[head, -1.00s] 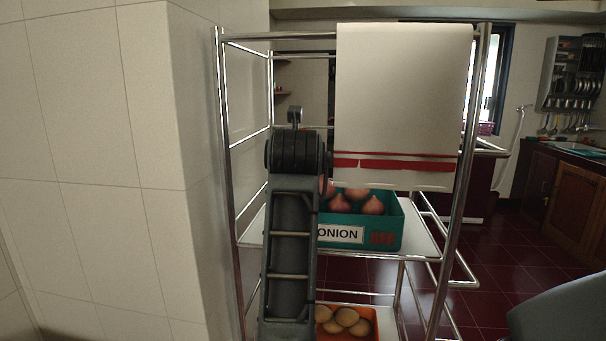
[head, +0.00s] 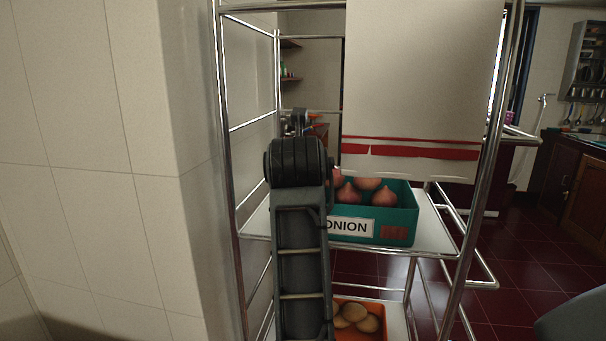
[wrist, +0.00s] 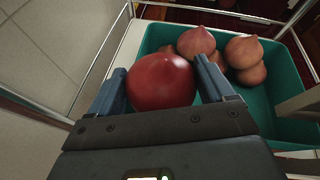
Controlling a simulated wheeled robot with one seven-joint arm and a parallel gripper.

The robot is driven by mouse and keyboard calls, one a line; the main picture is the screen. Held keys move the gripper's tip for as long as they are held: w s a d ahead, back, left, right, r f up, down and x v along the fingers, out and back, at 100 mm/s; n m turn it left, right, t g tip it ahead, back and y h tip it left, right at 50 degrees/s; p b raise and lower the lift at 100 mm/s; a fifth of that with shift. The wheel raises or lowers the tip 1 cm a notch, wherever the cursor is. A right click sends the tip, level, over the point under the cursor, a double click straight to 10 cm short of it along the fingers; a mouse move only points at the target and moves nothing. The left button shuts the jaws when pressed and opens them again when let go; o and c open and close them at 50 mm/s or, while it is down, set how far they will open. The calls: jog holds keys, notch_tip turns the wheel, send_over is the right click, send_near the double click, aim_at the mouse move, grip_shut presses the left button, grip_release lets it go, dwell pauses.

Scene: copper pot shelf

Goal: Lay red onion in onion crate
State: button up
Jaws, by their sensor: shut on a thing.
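The green onion crate (head: 398,232), marked "ONION", stands on the middle shelf with several onions (head: 382,195) in it. In the wrist view the crate (wrist: 262,100) has onions (wrist: 197,42) at its far side and bare floor at the right. My gripper (wrist: 162,80) is shut on a red onion (wrist: 160,82), one blue-grey finger on each side. The held onion appears over the crate's near left part; its height above the floor cannot be told. In the head view my arm hides the gripper, the held onion and the crate's left end.
A white cloth (head: 420,85) with red stripes hangs from the rack's top, just above the crate. Metal posts (head: 470,200) frame the shelf (head: 432,240). An orange crate (head: 375,306) with round tan produce sits below. A tiled wall (head: 100,150) is close at left.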

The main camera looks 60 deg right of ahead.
jog(key=shift+f+b, duration=0.5)
jog(key=shift+b, duration=0.25)
jog(key=o, duration=1.1)
jog(key=shift+c, duration=0.2)
jog(key=shift+r, duration=0.2)
